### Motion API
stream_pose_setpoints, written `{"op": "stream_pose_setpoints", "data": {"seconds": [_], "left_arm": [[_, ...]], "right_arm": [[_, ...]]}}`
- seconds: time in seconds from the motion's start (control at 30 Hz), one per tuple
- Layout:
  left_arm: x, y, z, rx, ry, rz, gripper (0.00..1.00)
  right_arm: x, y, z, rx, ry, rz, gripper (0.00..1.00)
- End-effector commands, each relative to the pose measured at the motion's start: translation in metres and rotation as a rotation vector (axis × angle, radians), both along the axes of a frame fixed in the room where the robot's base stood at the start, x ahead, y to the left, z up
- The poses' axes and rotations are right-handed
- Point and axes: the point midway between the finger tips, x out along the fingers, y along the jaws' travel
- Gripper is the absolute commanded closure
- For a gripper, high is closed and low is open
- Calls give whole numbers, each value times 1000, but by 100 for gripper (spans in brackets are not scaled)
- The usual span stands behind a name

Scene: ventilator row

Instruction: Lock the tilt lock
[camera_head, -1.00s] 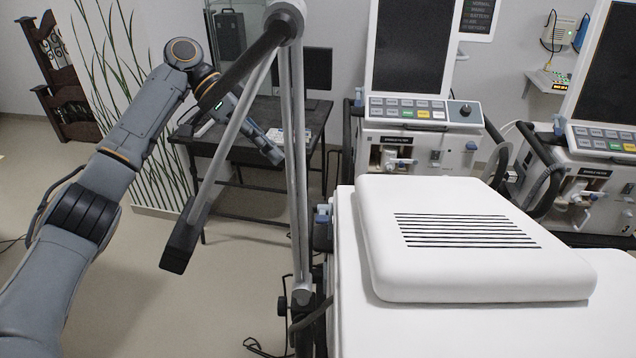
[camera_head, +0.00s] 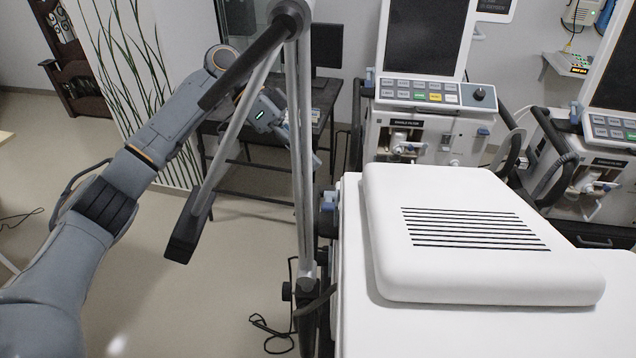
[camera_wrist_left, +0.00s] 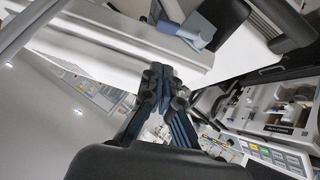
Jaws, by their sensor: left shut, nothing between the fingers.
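No part is marked as the tilt lock. A blue-grey lever-like part (camera_wrist_left: 197,30) shows at the top of the left wrist view, on a white housing; it may be the lock. A small blue part (camera_head: 328,200) sits on the left side of the nearest white machine (camera_head: 350,280) in the head view; I cannot tell if it is the same part. My left gripper (camera_head: 314,160) is behind the grey pole, which partly hides it. In the left wrist view its fingers (camera_wrist_left: 161,78) are shut and empty, apart from the blue-grey part. My right gripper is not in view.
A jointed support arm with a tall pole (camera_head: 300,150) and a hanging dark-ended bar (camera_head: 187,232) stands in front of my left arm. A dark desk (camera_head: 245,165) is behind. More ventilators (camera_head: 425,125) stand in the back right. Floor at lower left is open.

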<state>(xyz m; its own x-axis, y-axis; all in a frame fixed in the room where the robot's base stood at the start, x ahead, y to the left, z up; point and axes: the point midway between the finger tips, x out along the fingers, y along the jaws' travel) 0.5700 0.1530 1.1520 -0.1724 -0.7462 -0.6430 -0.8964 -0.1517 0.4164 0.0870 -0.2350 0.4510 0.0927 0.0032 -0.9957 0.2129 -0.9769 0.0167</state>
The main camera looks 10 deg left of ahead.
Motion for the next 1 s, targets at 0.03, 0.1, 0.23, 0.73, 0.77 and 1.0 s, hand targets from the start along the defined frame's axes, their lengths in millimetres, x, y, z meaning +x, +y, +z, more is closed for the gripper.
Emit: {"op": "stream_pose_setpoints", "data": {"seconds": [0.03,0.1,0.23,0.73,0.77,1.0], "left_arm": [[-3,-9,-5,0,3,-3,100],[-5,-19,-14,1,3,-2,100],[-13,-25,-33,2,3,0,100],[-22,-27,-57,-1,-2,0,100],[-22,-27,-57,-1,-2,0,100],[-22,-32,-58,2,-15,-1,100]], "right_arm": [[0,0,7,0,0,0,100],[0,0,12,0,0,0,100],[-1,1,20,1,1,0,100],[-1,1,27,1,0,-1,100],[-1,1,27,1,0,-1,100],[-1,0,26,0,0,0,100]]}}
